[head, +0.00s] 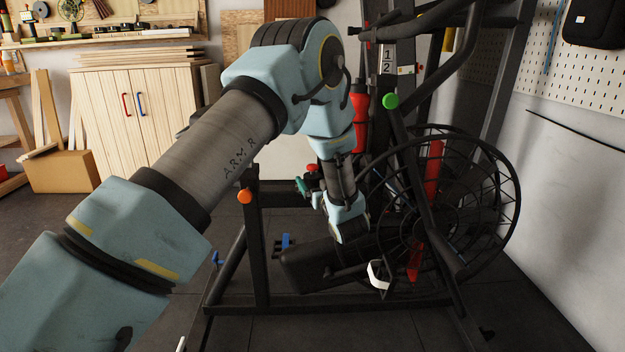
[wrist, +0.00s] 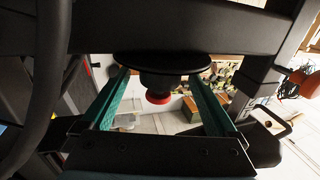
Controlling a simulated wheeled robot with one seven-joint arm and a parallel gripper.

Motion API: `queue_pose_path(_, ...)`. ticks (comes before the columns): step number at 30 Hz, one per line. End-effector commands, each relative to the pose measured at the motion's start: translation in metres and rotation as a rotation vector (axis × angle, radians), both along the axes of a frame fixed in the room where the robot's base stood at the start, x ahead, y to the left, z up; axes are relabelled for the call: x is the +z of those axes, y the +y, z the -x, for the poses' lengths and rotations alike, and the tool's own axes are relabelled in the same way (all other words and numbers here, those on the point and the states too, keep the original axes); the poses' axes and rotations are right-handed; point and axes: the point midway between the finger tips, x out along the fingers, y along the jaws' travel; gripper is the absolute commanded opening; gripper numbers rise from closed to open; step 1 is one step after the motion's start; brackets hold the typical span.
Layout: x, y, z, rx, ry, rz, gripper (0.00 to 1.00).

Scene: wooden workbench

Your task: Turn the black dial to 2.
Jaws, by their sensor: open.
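My gripper (head: 307,180) is in front of the black frame of the exercise machine in the head view, with a teal finger showing beside a red-tipped part (head: 312,168). In the wrist view my gripper (wrist: 158,80) is open, with one teal finger on each side of a round black knob-like part (wrist: 160,62) with a red end. The fingers look apart from it. I cannot tell whether this part is the black dial. A plate marked 1 and 2 (head: 387,62) is high on the machine. No pointer setting can be read.
A caged fan wheel (head: 480,185) is right of my gripper. A green knob (head: 390,101) and an orange knob (head: 244,196) stick out from the frame. A black frame bar (wrist: 180,30) crosses the wrist view.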

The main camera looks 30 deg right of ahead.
Motion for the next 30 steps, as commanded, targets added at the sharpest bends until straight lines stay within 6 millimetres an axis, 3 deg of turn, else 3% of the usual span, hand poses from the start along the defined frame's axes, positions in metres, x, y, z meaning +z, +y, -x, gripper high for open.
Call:
queue_pose_path(6, 0.000, -0.003, -0.022, 0.001, 0.000, 0.001, 0.94)
queue_pose_path(16, 0.000, -0.004, -0.025, 0.000, 0.000, 0.000, 0.94)
queue_pose_path(30, 0.000, -0.004, -0.025, 0.000, 0.000, 0.001, 0.42)
